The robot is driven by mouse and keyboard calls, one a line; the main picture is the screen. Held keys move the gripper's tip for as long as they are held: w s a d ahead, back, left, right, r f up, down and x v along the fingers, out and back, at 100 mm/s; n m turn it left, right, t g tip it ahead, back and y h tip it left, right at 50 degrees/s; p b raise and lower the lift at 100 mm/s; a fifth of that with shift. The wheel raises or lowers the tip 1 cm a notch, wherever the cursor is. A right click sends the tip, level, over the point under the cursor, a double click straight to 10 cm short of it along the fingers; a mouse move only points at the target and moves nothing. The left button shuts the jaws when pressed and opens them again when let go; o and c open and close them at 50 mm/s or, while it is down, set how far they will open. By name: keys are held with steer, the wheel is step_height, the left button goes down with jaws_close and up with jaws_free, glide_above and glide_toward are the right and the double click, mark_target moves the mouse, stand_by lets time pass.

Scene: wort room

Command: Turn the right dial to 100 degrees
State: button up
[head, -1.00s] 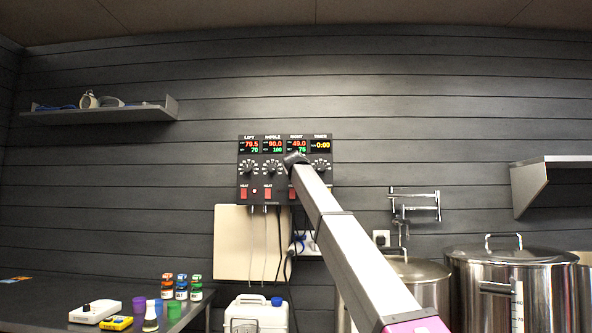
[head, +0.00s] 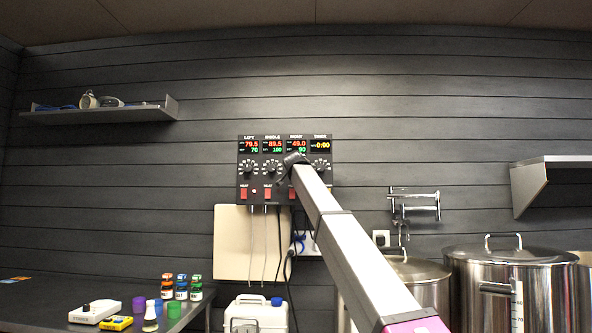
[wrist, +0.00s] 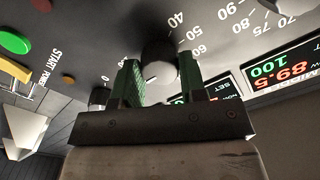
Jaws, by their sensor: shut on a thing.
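The control panel (head: 243,195) hangs on the dark wall in the head view. Its RIGHT display (head: 296,146) shows 49.0 in red above a green set value that looks like 80 or 90. The right dial is hidden behind my gripper (head: 292,160) there. In the wrist view, which is upside down, the black knob of the right dial (wrist: 158,55) sits between the two green fingers of my gripper (wrist: 159,82), which is shut on it. Scale numbers around 40 to 60 show beside it.
The left dial (head: 247,167), middle dial (head: 272,167) and timer dial (head: 320,166) are close by, with red switches (head: 267,193) below. The middle display (wrist: 285,65) reads 89.5 over 100. Steel pots (head: 510,262) stand at the right, and bottles on the table at the left.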

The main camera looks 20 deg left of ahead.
steer(key=m, duration=0.5)
steer(key=shift+f, duration=0.1)
stand_by(0.4)
steer(key=o, duration=0.9)
steer(key=v, duration=1.1)
steer(key=shift+a, duration=0.1)
